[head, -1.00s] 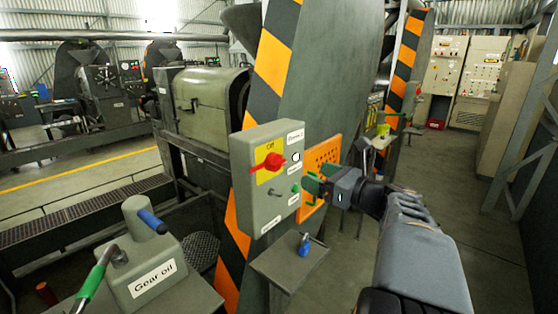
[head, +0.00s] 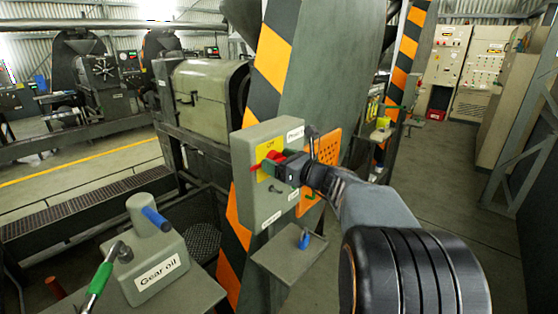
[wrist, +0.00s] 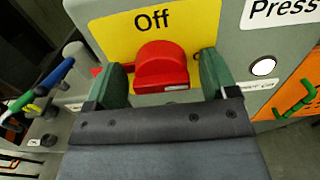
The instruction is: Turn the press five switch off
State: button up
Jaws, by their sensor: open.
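The red rotary switch (wrist: 162,66) sits on a yellow plate (wrist: 112,34) marked "Off" on a grey-green control box (head: 243,185). A label starting with "Press" (wrist: 284,10) is cut off in the wrist view, so I cannot read its number. My gripper (wrist: 163,70) is open, with one green finger on each side of the switch's raised red grip. A gap shows at least beside the right finger; contact on the left is unclear. A red part of the switch shows past the left finger. In the head view my gripper hides part of the switch (head: 257,166).
A white round lamp or button (wrist: 263,66) is right of the switch. An orange perforated panel (head: 328,150) stands behind the box. A shelf with a blue-handled item (head: 304,239) lies below.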

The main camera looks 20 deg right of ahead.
jog(key=c, duration=0.9)
jog(key=shift+f, duration=0.1)
jog(key=shift+b, duration=0.4)
jog(key=n+b, duration=0.1)
jog(key=b, duration=0.1)
jog(key=n+b, duration=0.2)
jog(key=shift+f+b, duration=0.3)
jog(key=shift+f, duration=0.05)
jog(key=n+b, duration=0.3)
jog(key=b, duration=0.1)
jog(key=n+b, duration=0.3)
jog(key=b, duration=0.2)
jog(key=shift+s+a, duration=0.1)
jog(key=shift+a, duration=0.1)
jog(key=n+b, duration=0.4)
jog(key=b, duration=0.1)
jog(key=shift+f+n, duration=0.1)
jog(key=shift+n, duration=0.3)
jog(key=shift+n+b, duration=2.05)
jog(key=shift+n, duration=0.05)
jog(key=shift+r, duration=0.2)
